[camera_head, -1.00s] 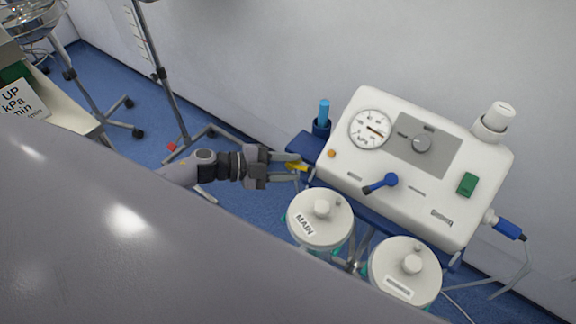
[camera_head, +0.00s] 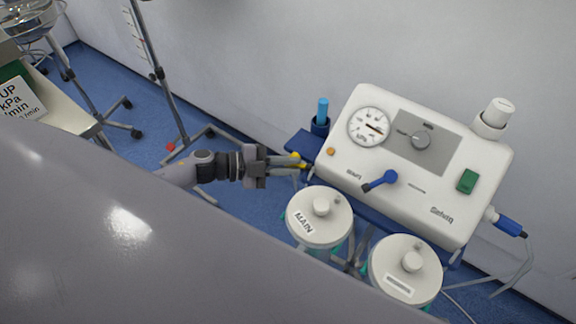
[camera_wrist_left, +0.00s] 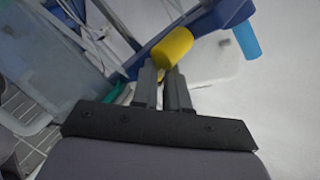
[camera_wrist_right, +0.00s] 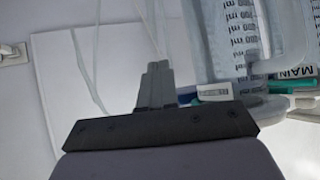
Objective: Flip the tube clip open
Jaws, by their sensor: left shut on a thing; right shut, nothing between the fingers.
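The yellow clip piece (camera_head: 296,160) is at the left end of the suction unit, by its blue rail. In the left wrist view it shows as a yellow cylinder (camera_wrist_left: 173,46) just beyond the fingertips. My left gripper (camera_head: 301,165) is shut on part of the clip; the fingers hide the exact contact and the tube there. It also shows in the left wrist view (camera_wrist_left: 162,72). My right gripper (camera_wrist_right: 157,68) is shut and empty near a graduated canister, and is not in the head view.
The white suction unit (camera_head: 448,215) with a gauge (camera_head: 368,127) and blue lever (camera_head: 380,181) stands right of my left gripper. The MAIN canister (camera_head: 319,232) and a second canister (camera_head: 386,287) stand below. A pole stand (camera_head: 166,95) is at left.

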